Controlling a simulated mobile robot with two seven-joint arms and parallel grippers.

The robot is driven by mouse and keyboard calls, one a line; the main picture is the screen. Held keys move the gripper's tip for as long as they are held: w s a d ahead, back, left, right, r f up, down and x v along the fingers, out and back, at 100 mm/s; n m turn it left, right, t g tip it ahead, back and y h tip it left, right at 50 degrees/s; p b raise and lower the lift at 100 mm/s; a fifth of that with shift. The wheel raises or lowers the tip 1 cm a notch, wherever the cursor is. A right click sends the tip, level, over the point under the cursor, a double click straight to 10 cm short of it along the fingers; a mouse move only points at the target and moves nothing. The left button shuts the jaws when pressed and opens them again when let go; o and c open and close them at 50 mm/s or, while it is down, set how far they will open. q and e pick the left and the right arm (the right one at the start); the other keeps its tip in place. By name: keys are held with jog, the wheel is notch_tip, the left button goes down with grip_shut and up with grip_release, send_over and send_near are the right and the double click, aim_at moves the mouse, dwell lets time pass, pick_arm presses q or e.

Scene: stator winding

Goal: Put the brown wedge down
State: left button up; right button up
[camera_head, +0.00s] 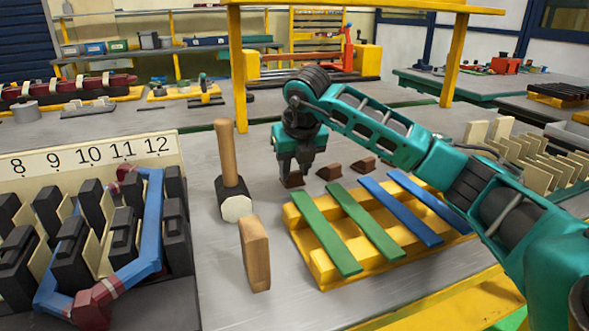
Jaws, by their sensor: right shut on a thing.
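My right gripper (297,174) points down at the middle of the grey bench, behind the yellow rack. It is shut on a brown wedge (293,180), which shows just under the fingertips at bench level. I cannot tell whether the wedge touches the bench. Two more brown wedges stand in a row to its right, one close by (329,172) and one farther right (363,164). My left gripper is not in view.
A mallet (234,187) stands head down left of the gripper. A wooden block (255,254) stands in front. The yellow rack (318,262) holds green and blue strips. The numbered stator (88,155) with a blue coil fills the left. Cream plates (545,160) stand at right.

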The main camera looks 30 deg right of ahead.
jog(key=shift+f, duration=0.15)
jog(key=o, duration=1)
jog(key=shift+o, duration=0.2)
jog(key=shift+r, duration=0.25)
jog(key=p+v, duration=0.2)
jog(key=v, duration=1)
